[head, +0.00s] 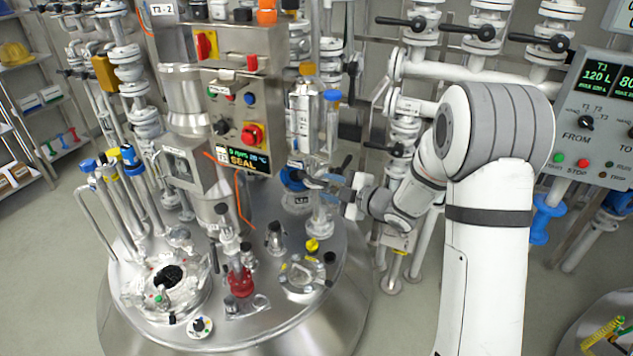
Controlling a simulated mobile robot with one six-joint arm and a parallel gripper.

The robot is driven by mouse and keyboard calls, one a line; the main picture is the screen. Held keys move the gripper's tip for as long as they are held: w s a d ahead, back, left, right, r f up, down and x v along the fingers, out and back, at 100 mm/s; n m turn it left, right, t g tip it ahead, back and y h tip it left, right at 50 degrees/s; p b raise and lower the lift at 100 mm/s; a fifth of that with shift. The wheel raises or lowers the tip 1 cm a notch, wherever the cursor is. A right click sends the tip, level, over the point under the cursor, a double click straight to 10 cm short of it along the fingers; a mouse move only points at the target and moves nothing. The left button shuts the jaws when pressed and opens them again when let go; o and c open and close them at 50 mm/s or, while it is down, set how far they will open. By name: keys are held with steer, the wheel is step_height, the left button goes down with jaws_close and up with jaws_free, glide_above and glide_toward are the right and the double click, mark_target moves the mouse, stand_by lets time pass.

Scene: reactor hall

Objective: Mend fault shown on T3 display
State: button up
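The small display (243,160) on the grey control box (238,110) shows green figures that look like 0 rpm and 20 °C, with SEAL in yellow letters below. The box stands over the round steel vessel lid (215,310). Right of it is a clear upright vessel (303,120) with an orange cap, and a blue cap (332,96) beside it. A blue round fitting (292,179) sits below. My gripper (335,187) reaches in from the right, close to this fitting and the pipe beside it. Its fingertips are too small and cluttered to show whether they touch or hold anything.
Black-handled valves (480,32) line the pipes behind my arm. Blue- and yellow-topped pipes (130,160) rise at the lid's left. Shelves (40,100) stand far left; floor (45,260) there is clear.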

mark_target(315, 183)
steer(key=p+x, duration=0.1)
steer(key=x, duration=0.4)
steer(key=shift+w+a, duration=0.2)
steer(key=shift+a, duration=0.05)
steer(key=shift+c, duration=0.3)
steer(key=shift+f, duration=0.1)
steer(key=c, duration=0.6)
steer(key=shift+s+f, duration=0.1)
steer(key=shift+f, duration=0.05)
jaws_close()
